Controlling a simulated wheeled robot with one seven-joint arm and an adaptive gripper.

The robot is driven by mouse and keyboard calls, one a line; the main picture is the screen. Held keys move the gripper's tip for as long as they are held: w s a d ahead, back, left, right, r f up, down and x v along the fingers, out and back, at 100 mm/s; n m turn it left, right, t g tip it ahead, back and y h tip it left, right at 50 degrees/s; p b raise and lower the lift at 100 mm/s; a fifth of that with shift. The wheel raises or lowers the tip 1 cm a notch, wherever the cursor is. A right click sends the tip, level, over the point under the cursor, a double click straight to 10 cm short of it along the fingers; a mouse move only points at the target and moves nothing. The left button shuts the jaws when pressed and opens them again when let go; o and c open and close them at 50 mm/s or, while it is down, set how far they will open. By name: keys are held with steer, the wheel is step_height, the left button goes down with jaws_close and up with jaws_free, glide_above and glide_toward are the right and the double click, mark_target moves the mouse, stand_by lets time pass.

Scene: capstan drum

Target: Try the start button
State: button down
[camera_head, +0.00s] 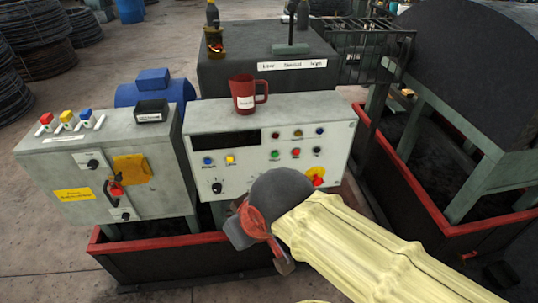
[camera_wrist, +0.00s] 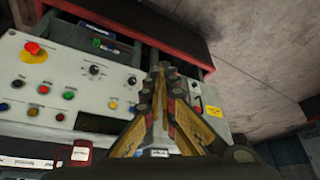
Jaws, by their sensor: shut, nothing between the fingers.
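The grey control panel (camera_head: 250,175) faces me with several push buttons. A green button (camera_head: 275,154) sits in its lower row, left of a red button (camera_head: 296,152); the small labels are unreadable, so I cannot tell which is start. The green button also shows in the wrist view (camera_wrist: 69,95), left of my gripper (camera_wrist: 164,68). My gripper's fingers are shut and empty, near the panel's knob side in that view, apart from the green button.
A red emergency button on yellow (camera_head: 317,178) is at the panel's lower right, close to my wrist. A red mug (camera_head: 246,94) stands on top. A grey cabinet (camera_head: 90,165) with a red lock stands left. A red-rimmed tray (camera_head: 180,255) lies below.

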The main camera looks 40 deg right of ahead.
mark_target(275, 154)
steer(key=w+d+f+m+y, duration=0.45)
steer(key=w+f+m, duration=0.6)
steer(key=m, duration=0.75)
steer(key=w+d+f+m+t+h, duration=0.1)
steer(key=d+f+m+t, duration=0.1)
steer(key=d+m, duration=0.4)
steer(key=w+d+f+m+t+h, duration=0.1)
steer(key=w+d+f+m+t, duration=0.1)
steer(key=d+m, duration=0.5)
steer(key=w+d+f+m+t+h, duration=0.1)
steer(key=w+d+f+m+t, duration=0.1)
steer(key=d+m, duration=0.4)
steer(key=d+f, duration=0.1)
steer(key=d, duration=0.4)
steer(key=shift+d+m+t, duration=0.15)
steer(key=shift+m+t, duration=0.15)
steer(key=shift+t, duration=0.1)
steer(key=shift+w, duration=0.15)
steer(key=shift+w+d+b, duration=0.15)
steer(key=shift+w+d, duration=0.6)
steer(key=shift+w, duration=0.5)
steer(key=shift+w+d+b, duration=0.1)
steer(key=shift+w+d, duration=0.65)
steer(key=shift+w, duration=0.45)
steer(key=shift+w+d+b, duration=0.15)
steer(key=shift+w+d, duration=0.6)
steer(key=shift+w, duration=0.5)
steer(key=shift+w, duration=0.1)
